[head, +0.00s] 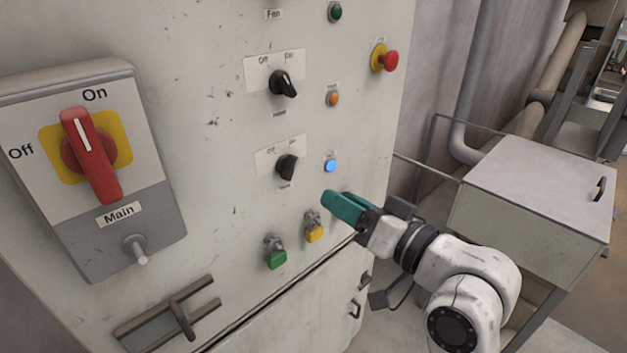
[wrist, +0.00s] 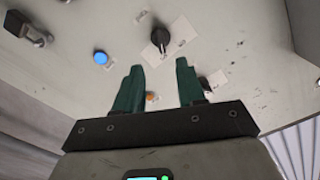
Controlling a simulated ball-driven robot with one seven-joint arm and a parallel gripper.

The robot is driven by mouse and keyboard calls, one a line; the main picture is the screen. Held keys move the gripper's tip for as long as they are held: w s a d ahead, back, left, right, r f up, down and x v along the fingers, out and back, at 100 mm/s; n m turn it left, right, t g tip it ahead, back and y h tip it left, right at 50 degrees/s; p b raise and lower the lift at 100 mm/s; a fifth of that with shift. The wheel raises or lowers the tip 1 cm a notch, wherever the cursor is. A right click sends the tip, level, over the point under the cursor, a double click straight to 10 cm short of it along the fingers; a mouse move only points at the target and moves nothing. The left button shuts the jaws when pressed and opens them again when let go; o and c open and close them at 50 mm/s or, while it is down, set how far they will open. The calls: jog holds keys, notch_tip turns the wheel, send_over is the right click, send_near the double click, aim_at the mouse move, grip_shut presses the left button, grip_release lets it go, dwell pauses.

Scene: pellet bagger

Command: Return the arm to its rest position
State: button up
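My arm reaches in from the lower right of the head view, toward the front of a pale control cabinet (head: 215,130). My gripper (head: 336,203) has teal fingers and appears just below the lit blue button (head: 330,165) there. In the wrist view my gripper (wrist: 157,78) is open, with a clear gap between its fingers and nothing held. The blue button (wrist: 100,57) shows left of the fingers, and a black rotary knob (wrist: 160,38) shows beyond the gap. Whether the fingertips touch the panel cannot be told.
The main switch box (head: 90,160) with its red handle pointing to On stands out at the left. Green (head: 276,257) and yellow (head: 314,231) tagged fittings and a red emergency button (head: 388,61) also project. A grey metal box (head: 540,185) stands behind my arm at right.

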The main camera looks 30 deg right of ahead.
jog(key=s+f+g+h, duration=0.1)
jog(key=s+f+g, duration=0.3)
jog(key=f, duration=0.6)
jog(key=s+f+g+h, duration=0.2)
jog(key=s+f+g, duration=0.1)
jog(key=f, duration=0.7)
jog(key=s+d+f+n+g+h, duration=0.1)
jog(key=s+d+f+g, duration=0.1)
jog(key=s+f+g, duration=0.2)
jog(key=s+d+f+n+g+h, duration=0.1)
jog(key=s+f+g, duration=0.4)
jog(key=s+f, duration=0.6)
jog(key=s+d, duration=0.1)
jog(key=s, duration=0.4)
jog(key=shift+s+d+h, duration=0.2)
jog(key=shift+s+h, duration=0.15)
jog(key=shift+h, duration=0.05)
